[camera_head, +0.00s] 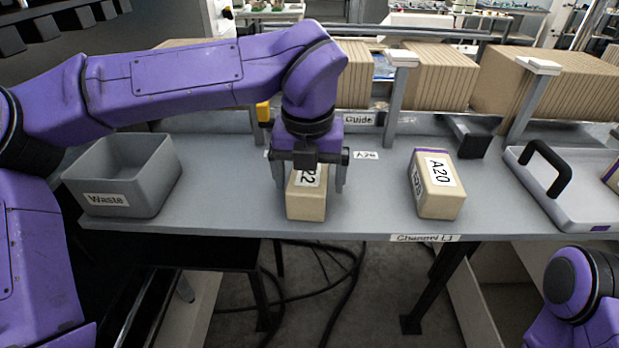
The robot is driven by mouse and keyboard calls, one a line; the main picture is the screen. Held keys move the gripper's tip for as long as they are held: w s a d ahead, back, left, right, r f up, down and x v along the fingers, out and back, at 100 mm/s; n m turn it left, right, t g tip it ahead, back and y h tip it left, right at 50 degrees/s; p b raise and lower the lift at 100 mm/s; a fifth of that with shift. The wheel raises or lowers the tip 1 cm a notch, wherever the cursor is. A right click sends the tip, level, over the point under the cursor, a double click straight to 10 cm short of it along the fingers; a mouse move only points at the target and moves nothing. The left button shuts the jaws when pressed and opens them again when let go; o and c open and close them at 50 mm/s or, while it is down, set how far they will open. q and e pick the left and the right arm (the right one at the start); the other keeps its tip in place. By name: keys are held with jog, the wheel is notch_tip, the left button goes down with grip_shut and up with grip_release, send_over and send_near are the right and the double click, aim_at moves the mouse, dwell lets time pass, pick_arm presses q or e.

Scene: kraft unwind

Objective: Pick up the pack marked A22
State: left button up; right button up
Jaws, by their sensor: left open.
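The pack marked A22 (306,205) is a kraft-brown box on the grey bench, near its front edge. Its white label shows only "22"; the rest is hidden behind my left gripper. My left gripper (306,186) points down over the pack, with one finger on each side of it. The fingers are open; I cannot tell whether they touch the pack. Another brown pack marked A20 (437,190) stands to the right on the bench. A part of my right arm shows at the lower right, but its gripper is out of view.
A grey bin marked Waste (104,199) stands at the left of the bench (235,205). A grey tray (560,195) with a black handle is at the right. Rows of brown cardboard (440,78) stand behind, between grey posts. Bench space between the two packs is clear.

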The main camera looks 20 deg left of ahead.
pick_arm(q)
jog(key=c, duration=1.1)
jog(key=shift+c, duration=0.6)
jog(key=shift+r, duration=0.15)
